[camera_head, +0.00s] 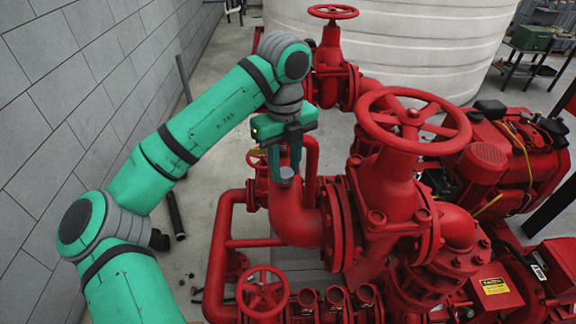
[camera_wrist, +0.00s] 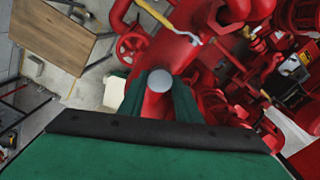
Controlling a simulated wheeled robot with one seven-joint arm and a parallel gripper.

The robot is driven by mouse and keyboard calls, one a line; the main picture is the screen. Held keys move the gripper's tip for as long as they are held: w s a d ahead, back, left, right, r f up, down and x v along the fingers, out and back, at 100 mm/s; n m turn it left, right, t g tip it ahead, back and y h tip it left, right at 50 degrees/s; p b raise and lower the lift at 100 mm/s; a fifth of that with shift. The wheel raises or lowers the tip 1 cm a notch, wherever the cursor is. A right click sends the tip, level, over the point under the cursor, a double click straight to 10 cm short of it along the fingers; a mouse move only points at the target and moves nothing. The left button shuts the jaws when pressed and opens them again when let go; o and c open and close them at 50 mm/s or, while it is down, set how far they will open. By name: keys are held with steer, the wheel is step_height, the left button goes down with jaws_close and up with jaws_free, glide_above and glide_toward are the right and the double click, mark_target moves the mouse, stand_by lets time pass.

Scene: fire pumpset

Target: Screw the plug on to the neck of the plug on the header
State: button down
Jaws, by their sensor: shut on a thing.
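My gripper (camera_head: 287,160) is above the large red elbow pipe of the header (camera_head: 297,215), its fingers pointing down. A small plug with a grey round end (camera_head: 286,175) shows at the fingertips. In the wrist view my gripper (camera_wrist: 159,95) has a dark green finger on each side of the plug (camera_wrist: 160,80), which shows as a grey disc with a red part below it in the picture. The fingers are shut on it. The neck on the header is not clearly visible, and I cannot tell whether the plug touches it.
A large red handwheel valve (camera_head: 413,120) stands close to the right of my gripper. A smaller handwheel (camera_head: 262,291) is below. A yellow lever (camera_wrist: 168,20) shows in the wrist view. A grey block wall (camera_head: 75,90) is at left, with open floor before it.

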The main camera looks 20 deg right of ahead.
steer(key=m, duration=0.3)
stand_by(0.4)
steer(key=m, duration=0.3)
steer(key=shift+m, duration=0.9)
steer(key=m, duration=0.4)
steer(key=shift+m, duration=0.3)
steer(key=c, duration=1.4)
jaws_free()
steer(key=shift+c, duration=0.2)
